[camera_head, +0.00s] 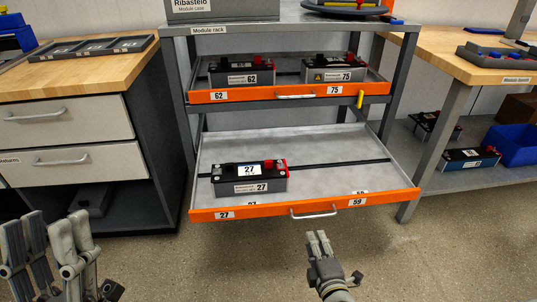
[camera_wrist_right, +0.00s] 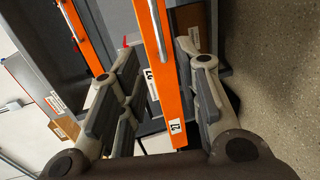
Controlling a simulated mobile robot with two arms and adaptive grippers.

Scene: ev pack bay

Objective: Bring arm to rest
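My left gripper (camera_head: 48,226) is in the lower left corner of the head view, in front of the left workbench. Its fingers are apart with nothing between them. My right gripper (camera_head: 319,236) is below the lower drawer's front, seen edge-on and pointing toward the rack. In the right wrist view, the fingers of my right gripper (camera_wrist_right: 160,75) are wide apart and empty. The orange drawer front (camera_wrist_right: 165,70) shows beyond them; I see no contact.
The module rack's lower drawer (camera_head: 320,207) is pulled out, with module 27 (camera_head: 249,178) in its left half and the right half empty. The upper drawer (camera_head: 290,94) holds modules 62 and 75. Workbenches (camera_head: 75,75) (camera_head: 455,55) stand either side. The floor in front is clear.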

